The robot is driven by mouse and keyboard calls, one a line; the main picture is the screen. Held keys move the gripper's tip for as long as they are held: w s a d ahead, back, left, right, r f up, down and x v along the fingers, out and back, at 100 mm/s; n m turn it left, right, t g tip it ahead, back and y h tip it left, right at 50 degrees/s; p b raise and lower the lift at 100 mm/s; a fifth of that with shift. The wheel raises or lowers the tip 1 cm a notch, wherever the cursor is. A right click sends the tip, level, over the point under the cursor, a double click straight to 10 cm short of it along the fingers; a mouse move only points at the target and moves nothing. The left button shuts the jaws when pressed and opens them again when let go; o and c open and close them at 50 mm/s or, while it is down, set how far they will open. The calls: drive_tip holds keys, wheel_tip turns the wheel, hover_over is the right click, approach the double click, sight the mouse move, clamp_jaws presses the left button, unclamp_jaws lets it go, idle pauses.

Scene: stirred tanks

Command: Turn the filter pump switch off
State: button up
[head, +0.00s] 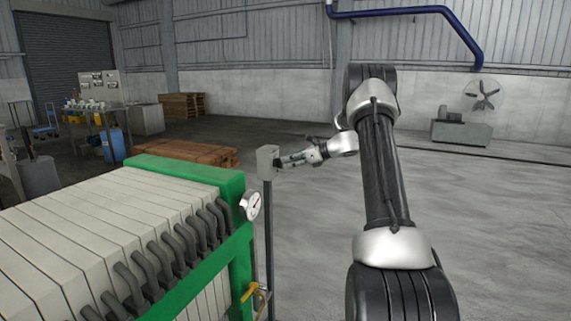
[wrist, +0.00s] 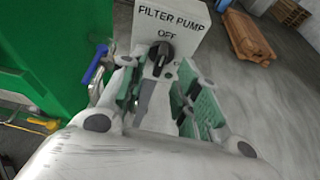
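The filter pump switch box (head: 267,158) is a grey box on a post, right of the green filter press. In the wrist view the box (wrist: 190,22) is labelled "FILTER PUMP", with "OFF" above a black rotary knob (wrist: 160,56). The knob's handle points roughly up toward "OFF", tilted slightly. My gripper (head: 286,161) is at the box's right side in the head view. In the wrist view my gripper (wrist: 158,78) is open, its green-padded fingers to either side of the knob's lower part. I cannot tell whether they touch it.
A blue handle (wrist: 95,64) is left of my gripper. Wooden pallets (head: 185,152) lie behind. Floor on the right is clear.

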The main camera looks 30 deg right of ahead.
drive_tip(key=v, duration=0.9)
